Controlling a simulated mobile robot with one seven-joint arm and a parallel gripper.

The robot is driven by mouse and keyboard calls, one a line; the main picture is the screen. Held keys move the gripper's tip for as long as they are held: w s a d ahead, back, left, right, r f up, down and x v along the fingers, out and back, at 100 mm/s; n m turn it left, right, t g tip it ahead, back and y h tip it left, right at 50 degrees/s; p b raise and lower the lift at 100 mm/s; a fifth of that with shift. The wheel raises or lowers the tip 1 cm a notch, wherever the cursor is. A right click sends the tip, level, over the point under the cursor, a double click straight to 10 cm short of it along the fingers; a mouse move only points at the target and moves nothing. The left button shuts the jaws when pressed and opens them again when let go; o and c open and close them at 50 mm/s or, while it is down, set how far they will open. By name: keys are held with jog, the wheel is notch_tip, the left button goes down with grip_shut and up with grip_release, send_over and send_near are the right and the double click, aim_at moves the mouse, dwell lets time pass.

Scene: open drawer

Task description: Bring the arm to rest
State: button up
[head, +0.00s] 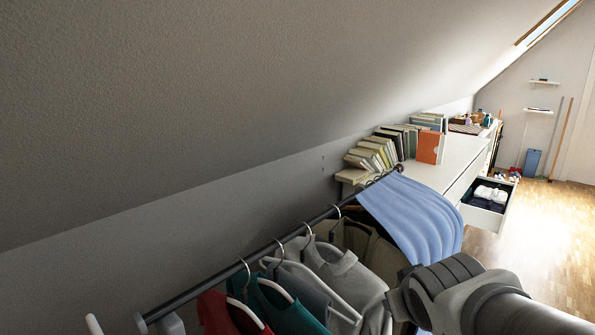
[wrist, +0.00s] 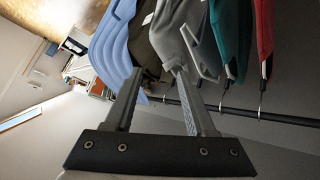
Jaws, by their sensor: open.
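My arm (head: 500,305) reaches in from the lower right of the head view, its wrist beside the hanging clothes. The fingers cannot be made out there. In the wrist view my gripper (wrist: 158,75) is open, with two dark fingers spread apart and nothing clearly held between them. The fingers point toward the clothes, a grey garment (wrist: 200,40) and a blue cloth (wrist: 113,45). I cannot tell whether the fingertips touch them.
A dark clothes rail (head: 265,253) with several hung garments runs below the sloped ceiling. The blue cloth (head: 415,210) drapes at its far end. Beyond stands a white dresser (head: 455,160) with books on top and an open drawer (head: 487,217) holding folded clothes. Wooden floor (head: 550,230) at right is clear.

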jog(key=s+a+r+m+g+y, duration=0.2)
jog(key=s+a+g, duration=0.1)
jog(key=s, duration=0.9)
notch_tip(320, 180, up, 13)
jog(key=p, duration=1.3)
jog(key=shift+a+p, duration=0.2)
jog(key=shift+p, duration=0.15)
